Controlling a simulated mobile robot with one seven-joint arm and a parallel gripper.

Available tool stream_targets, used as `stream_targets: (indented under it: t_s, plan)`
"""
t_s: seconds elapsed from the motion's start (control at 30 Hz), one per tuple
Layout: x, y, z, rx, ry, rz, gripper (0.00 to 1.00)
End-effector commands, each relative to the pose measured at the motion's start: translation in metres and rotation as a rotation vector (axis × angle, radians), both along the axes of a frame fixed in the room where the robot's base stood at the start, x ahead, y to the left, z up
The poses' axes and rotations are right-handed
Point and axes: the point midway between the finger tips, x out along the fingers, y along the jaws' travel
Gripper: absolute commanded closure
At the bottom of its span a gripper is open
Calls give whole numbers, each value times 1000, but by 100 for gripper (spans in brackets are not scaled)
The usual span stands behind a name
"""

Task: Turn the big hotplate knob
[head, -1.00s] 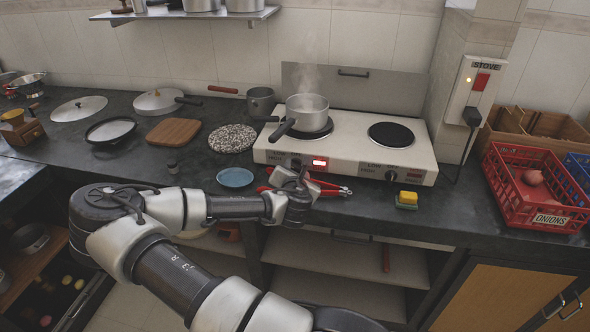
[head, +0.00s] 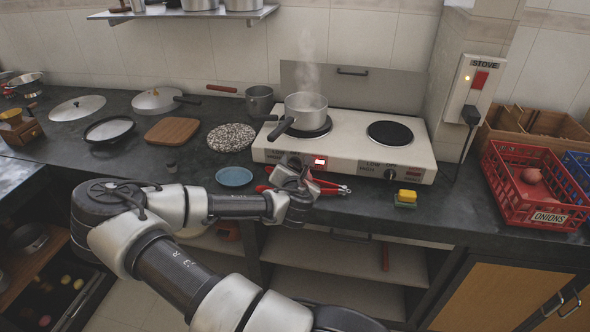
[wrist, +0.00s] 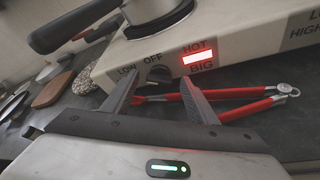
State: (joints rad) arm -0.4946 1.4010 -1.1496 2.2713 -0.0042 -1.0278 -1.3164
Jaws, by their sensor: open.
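The hotplate (head: 350,138) is a white two-plate unit on the counter. Its big knob (wrist: 159,73) is dark and round, on the front panel near LOW and OFF and left of a lit red HOT BIG lamp (wrist: 200,57). My gripper (wrist: 160,92) is open and empty, fingers pointing at the panel, with the knob seen between them and a little beyond the tips. I cannot tell whether a finger touches it. In the head view my gripper (head: 293,177) is at the panel's left front and partly covers that knob. A second knob (head: 390,174) is farther right.
A steaming pot (head: 306,107) stands on the left plate, its dark handle overhanging the front. Red-handled tongs (wrist: 235,101) lie before the hotplate, close to my right finger. A blue plate (head: 234,176) is left, a yellow sponge (head: 406,197) right, a red crate (head: 530,187) farther right.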

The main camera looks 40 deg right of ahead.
Motion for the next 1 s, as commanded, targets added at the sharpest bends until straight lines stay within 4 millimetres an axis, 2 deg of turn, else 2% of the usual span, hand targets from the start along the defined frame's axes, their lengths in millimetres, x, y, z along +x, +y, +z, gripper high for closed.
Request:
stream_targets:
  t_s: [0.17, 0.5, 0.57, 1.0]
  plan:
    - [-9, 8, 5, 1, 0, 1, 47]
    - [-68, 54, 32, 1, 2, 1, 47]
    - [-69, 55, 41, 0, 5, 2, 47]
    - [-104, 81, 55, 0, 5, 2, 47]
